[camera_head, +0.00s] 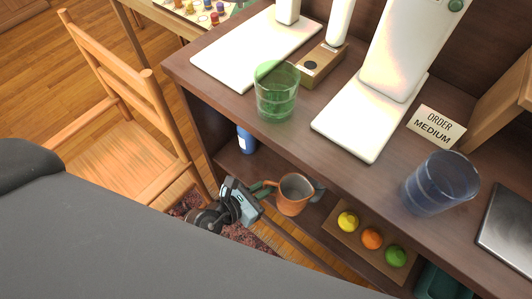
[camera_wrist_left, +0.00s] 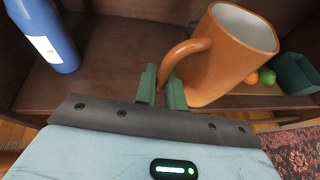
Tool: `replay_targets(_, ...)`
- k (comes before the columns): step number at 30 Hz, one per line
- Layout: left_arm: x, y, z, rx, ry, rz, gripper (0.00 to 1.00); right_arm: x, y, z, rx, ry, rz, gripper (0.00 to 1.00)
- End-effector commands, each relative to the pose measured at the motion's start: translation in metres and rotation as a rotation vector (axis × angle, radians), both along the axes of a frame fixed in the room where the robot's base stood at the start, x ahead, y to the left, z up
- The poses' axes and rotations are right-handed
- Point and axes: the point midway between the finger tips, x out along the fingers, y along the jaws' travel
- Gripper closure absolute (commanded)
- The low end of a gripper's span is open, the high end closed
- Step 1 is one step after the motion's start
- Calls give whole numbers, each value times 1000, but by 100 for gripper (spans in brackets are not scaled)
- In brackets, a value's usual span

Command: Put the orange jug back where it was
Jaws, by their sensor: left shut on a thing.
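The orange jug (camera_head: 294,194) is at the lower shelf of the dark wooden unit, its open top facing up. It also shows large in the left wrist view (camera_wrist_left: 233,60), with its handle toward my gripper. My left gripper (camera_head: 265,189) is shut on the jug's handle; its green fingers show on either side of the handle in the left wrist view (camera_wrist_left: 164,88). I cannot tell whether the jug's base touches the shelf. My right gripper is not in view.
A blue bottle (camera_head: 246,140) stands left of the jug on the lower shelf (camera_wrist_left: 110,75). A wooden tray (camera_head: 333,222) with yellow, orange and green fruits lies right of it. A green glass (camera_head: 277,92) and blue glass (camera_head: 440,184) stand above. A wooden chair (camera_head: 130,150) is left.

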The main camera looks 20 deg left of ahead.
Motion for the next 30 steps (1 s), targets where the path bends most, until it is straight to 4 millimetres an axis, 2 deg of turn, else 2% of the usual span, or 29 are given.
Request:
replay_targets(1, 13, 5, 1, -1, -5, 0, 100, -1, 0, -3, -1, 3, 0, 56)
replay_targets(6, 46, 21, 1, 0, -5, 1, 100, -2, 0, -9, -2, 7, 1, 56)
replay_targets(21, 138, 64, 0, -2, -2, 1, 100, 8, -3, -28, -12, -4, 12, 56)
replay_targets(22, 142, 66, 1, -2, -3, 1, 100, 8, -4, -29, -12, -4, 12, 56)
replay_targets(25, 139, 65, -16, -3, 3, 0, 100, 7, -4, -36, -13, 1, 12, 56)
replay_targets(30, 140, 65, -20, -3, -1, 0, 100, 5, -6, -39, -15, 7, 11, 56)
